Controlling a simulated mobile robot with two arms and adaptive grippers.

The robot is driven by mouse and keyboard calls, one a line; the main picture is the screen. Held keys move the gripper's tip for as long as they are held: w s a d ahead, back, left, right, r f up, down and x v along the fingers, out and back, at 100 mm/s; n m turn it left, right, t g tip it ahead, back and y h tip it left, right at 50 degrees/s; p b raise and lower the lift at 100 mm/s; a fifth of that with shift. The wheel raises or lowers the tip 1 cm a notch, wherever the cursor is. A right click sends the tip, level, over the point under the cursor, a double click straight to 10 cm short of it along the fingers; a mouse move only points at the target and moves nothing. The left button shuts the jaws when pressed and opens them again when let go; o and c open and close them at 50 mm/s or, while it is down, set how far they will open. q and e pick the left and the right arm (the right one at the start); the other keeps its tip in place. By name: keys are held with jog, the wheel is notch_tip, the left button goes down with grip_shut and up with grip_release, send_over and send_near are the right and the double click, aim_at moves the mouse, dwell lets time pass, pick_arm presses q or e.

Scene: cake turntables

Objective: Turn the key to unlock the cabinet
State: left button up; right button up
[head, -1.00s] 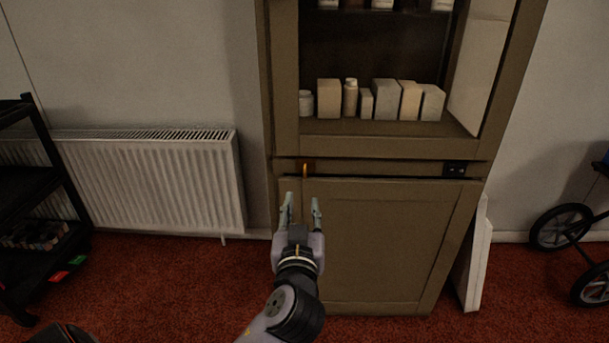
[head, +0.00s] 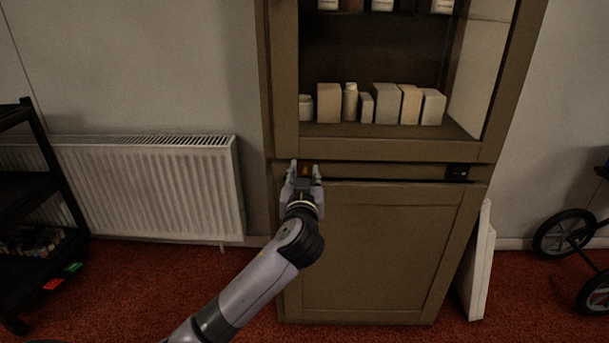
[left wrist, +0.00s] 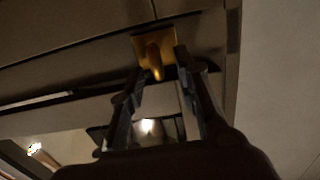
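The cabinet (head: 380,250) is brown, with a closed lower door and an open upper shelf section. In the left wrist view, a golden key (left wrist: 155,62) sticks out from a brass-coloured plate (left wrist: 142,43) on the cabinet front. In the head view only a small orange-brown part of the plate (head: 306,169) shows between the fingers. My right gripper is in neither view.
White boxes and bottles (head: 385,103) stand on the shelf above. A small dark plate (head: 457,172) sits at the cabinet's right. A white radiator (head: 150,190) is on the left wall, a black rack (head: 30,210) farther left, and a wheeled frame (head: 567,232) at right.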

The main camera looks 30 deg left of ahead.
pick_arm(q)
grip_shut()
dwell(0.3)
dwell(0.3)
